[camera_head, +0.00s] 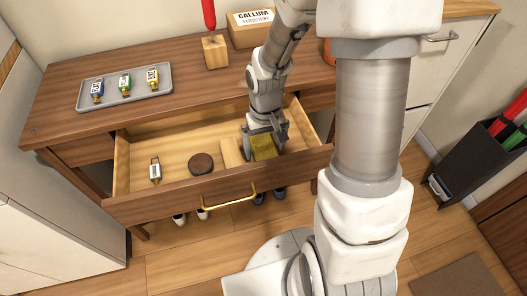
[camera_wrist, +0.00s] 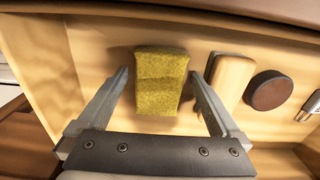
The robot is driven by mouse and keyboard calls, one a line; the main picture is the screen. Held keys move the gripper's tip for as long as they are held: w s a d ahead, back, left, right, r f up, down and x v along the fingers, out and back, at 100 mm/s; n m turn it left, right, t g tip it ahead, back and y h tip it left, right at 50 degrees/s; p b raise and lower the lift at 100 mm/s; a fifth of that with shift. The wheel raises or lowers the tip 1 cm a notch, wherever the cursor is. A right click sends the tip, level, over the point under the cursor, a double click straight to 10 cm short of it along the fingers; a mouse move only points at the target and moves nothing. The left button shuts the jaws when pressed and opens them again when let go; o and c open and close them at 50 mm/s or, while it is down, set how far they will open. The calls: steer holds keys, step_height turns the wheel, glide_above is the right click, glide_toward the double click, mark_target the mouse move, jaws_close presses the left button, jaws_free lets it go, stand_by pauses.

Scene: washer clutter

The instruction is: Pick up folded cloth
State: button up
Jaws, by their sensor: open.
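The folded cloth (camera_wrist: 160,82) is olive-yellow and lies flat in the open wooden drawer (camera_head: 148,180). In the head view the cloth (camera_head: 264,148) is partly hidden by my gripper. My gripper (camera_head: 264,140) is open, reaching down into the right part of the drawer. In the wrist view the two fingers of my gripper (camera_wrist: 160,90) stand apart on either side of the cloth, with gaps visible between each finger and the cloth. I cannot tell how far the fingertips are above the drawer floor.
A light wooden block (camera_wrist: 233,80) lies close beside the cloth, by one finger. A dark round disc (camera_head: 201,164) and a tagged key (camera_head: 155,171) lie farther left in the drawer. On the desktop are a grey tray (camera_head: 125,87) with tagged keys, a cardboard box (camera_head: 250,28) and a wooden holder (camera_head: 215,51).

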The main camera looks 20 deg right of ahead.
mark_target(265, 150)
steer(key=shift+f, duration=0.1)
steer(key=shift+c, duration=0.3)
steer(key=c, duration=1.1)
step_height(265, 150, up, 10)
steer(key=p, duration=0.4)
steer(key=o, duration=0.8)
steer(key=c, duration=0.7)
steer(key=shift+o, duration=0.2)
